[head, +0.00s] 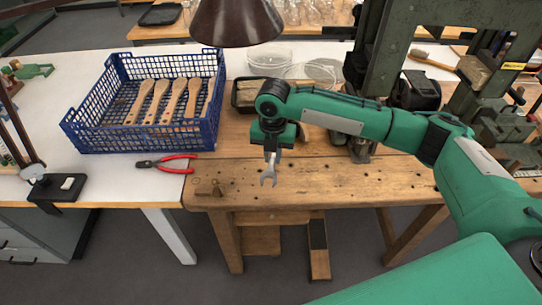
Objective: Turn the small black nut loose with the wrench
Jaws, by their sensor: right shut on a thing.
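My right gripper (271,151) comes in from the right over the wooden workbench (340,182) and points down. It is shut on a grey metal wrench (268,177), whose open-ended jaw hangs below the fingers near the bench's front part. The rest of the wrench is hidden by the gripper. I cannot make out the small black nut. A small brownish fitting (216,188) sits at the bench's front left, left of the wrench and apart from it. My left gripper is not in view.
A blue crate (140,140) with several wooden brush handles stands on the white table at the left. Red-handled pliers (170,163) lie in front of it. A lamp shade (236,22) hangs above. A green machine (385,45) stands at the back right.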

